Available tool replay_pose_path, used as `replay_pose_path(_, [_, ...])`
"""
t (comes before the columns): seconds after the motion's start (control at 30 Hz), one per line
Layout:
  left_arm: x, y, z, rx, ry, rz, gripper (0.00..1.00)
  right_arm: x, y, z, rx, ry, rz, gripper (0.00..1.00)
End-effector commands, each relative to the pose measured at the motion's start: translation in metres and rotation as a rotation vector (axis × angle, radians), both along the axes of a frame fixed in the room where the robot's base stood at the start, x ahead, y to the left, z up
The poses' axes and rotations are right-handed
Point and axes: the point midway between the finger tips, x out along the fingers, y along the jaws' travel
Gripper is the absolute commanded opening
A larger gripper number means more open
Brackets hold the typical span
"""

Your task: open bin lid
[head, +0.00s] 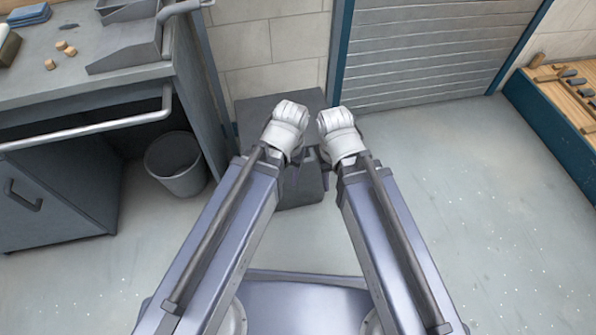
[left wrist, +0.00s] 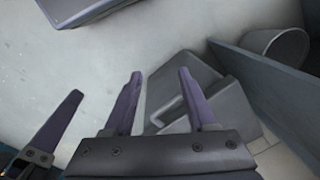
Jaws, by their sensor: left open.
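A dark grey box-shaped bin (head: 252,112) stands on the floor against the block wall in the head view, partly covered by my wrists. Its top looks flat, but I cannot make out the lid's seam. In the left wrist view the grey bin (left wrist: 222,98) lies just beyond my left gripper (left wrist: 160,74), whose two purple fingers are apart with nothing between them. I cannot tell whether they touch the bin. In the head view the left fingers are mostly hidden below my white wrist. One finger of my right gripper (left wrist: 62,120) shows at left in the wrist view; its opening is hidden.
A round grey waste bin (head: 176,163) stands left of the box-shaped bin, beside a grey workbench (head: 95,85) with a rail. A shutter (head: 440,50) is behind at the right, and a wooden-topped bench (head: 560,95) at far right. The floor on the right is clear.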

Motion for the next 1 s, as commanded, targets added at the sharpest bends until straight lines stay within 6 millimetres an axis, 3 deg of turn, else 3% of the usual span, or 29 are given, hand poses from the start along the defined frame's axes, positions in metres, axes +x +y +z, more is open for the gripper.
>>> replay_pose_path(0.03, [0.003, 0.005, -0.018, -0.004, -0.003, 0.015, 0.57, 0.000, 0.000, -0.018, 0.000, 0.000, 0.000, 0.50])
replay_pose_path(0.2, [0.019, 0.025, -0.043, -0.030, -0.026, 0.069, 0.57, 0.000, 0.000, -0.043, -0.001, 0.000, 0.000, 0.50])
replay_pose_path(0.33, [0.040, 0.046, -0.049, -0.055, -0.055, 0.076, 0.57, 0.000, 0.000, -0.048, -0.001, 0.000, 0.000, 0.50])
replay_pose_path(0.43, [0.060, 0.053, -0.047, -0.062, -0.080, -0.019, 0.57, 0.000, 0.000, -0.047, -0.001, 0.000, 0.000, 0.50])
replay_pose_path(0.67, [0.089, 0.035, -0.046, -0.038, -0.105, -0.326, 0.57, 0.000, 0.000, -0.046, -0.001, 0.000, 0.000, 0.50])
replay_pose_path(1.0, [0.119, -0.017, -0.044, 0.028, -0.106, -0.842, 0.57, 0.000, 0.000, -0.046, -0.001, 0.000, 0.000, 0.50])
